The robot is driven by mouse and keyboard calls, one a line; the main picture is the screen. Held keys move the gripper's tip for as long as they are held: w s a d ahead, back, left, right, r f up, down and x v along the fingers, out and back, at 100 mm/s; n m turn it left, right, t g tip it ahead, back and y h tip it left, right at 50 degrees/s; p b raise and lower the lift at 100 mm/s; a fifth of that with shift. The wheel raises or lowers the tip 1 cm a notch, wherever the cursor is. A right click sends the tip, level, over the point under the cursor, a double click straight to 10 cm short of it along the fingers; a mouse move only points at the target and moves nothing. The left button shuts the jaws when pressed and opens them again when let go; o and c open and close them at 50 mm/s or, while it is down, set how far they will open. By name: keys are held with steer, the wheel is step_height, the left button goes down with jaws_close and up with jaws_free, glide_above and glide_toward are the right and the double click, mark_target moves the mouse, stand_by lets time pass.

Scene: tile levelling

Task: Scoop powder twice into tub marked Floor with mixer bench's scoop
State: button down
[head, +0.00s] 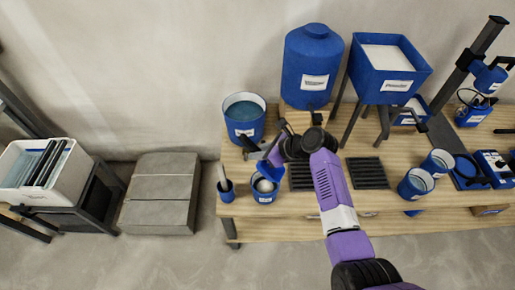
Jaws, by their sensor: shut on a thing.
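My gripper (278,152), dark at the end of my purple arm, is at the left part of the wooden bench. It is shut on what looks like the blue scoop (270,171); its fingers are partly hidden by the wrist. The scoop is over or just above a small blue tub (264,197) with white matter showing inside. The tub has a white label too small to read, so I cannot tell if it says Floor. A blue hopper (404,85) labelled Powder, full of white powder (387,57), stands on dark legs at the back.
A blue water bucket (244,128) and large blue drum (312,60) stand behind the gripper. A blue holder (226,191) is left of the tub. Dark racks (367,173), blue cups (416,184) and a stand mixer (488,75) lie rightward. Grey slabs (158,195) are on the floor.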

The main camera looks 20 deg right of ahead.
mark_target(255, 146)
steer(key=shift+w+a+r+g+h, duration=0.1)
steer(key=shift+r+g+h, duration=0.1)
steer(key=shift+r, duration=0.2)
steer(key=shift+w+r+g+h, duration=0.1)
steer(key=shift+r+h, duration=0.1)
steer(key=shift+r, duration=0.15)
step_height(255, 146, up, 3)
steer(key=g+h, duration=0.2)
steer(key=shift+f+g, duration=0.15)
steer(key=shift+g, duration=0.25)
steer(key=shift+s+r+g+h, duration=0.15)
steer(key=shift+r+g+h, duration=0.1)
steer(key=shift+g+h, duration=0.25)
